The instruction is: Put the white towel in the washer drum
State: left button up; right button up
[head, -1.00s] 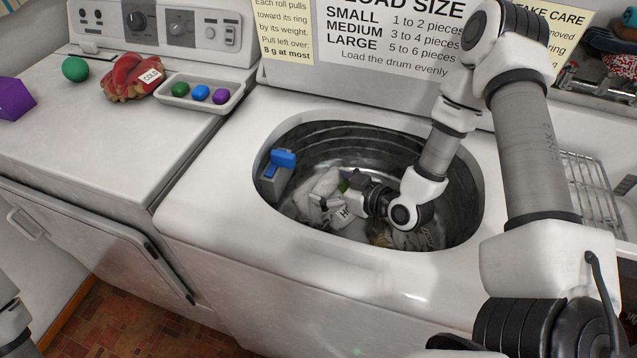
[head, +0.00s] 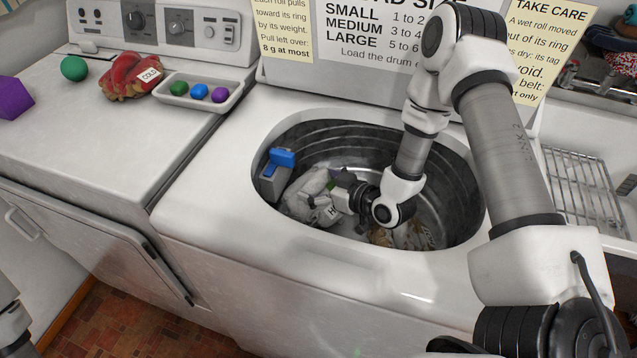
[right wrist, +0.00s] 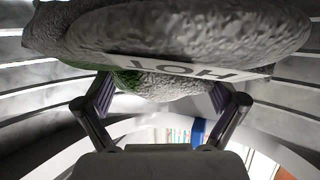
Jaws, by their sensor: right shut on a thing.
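The white towel (head: 308,190) is a bulky roll inside the washer drum (head: 360,140), at its left side. It carries a white tag reading HOT, with a green patch beside it. My right gripper (head: 335,198) reaches down into the drum from the right and is shut on the towel. In the right wrist view the towel (right wrist: 190,35) lies across the two fingers and hides their tips. I cannot tell whether the towel touches the drum floor. My left gripper is not in view.
A blue-topped grey dispenser (head: 277,175) sits at the drum's left wall. A brown tagged cloth (head: 412,236) lies at the drum's near right. On the left machine are a tray (head: 200,92), a red COLD-tagged roll (head: 130,78), a green ball (head: 74,68) and a purple block (head: 14,98).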

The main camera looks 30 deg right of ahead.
jog(key=o, duration=1)
jog(key=shift+r, duration=0.3)
jog(key=shift+r+p, duration=0.75)
jog(key=shift+p, duration=0.15)
jog(key=v, duration=0.7)
jog(key=shift+s+d+f, duration=0.1)
jog(key=shift+s+f, duration=0.15)
jog(key=shift+f, duration=0.05)
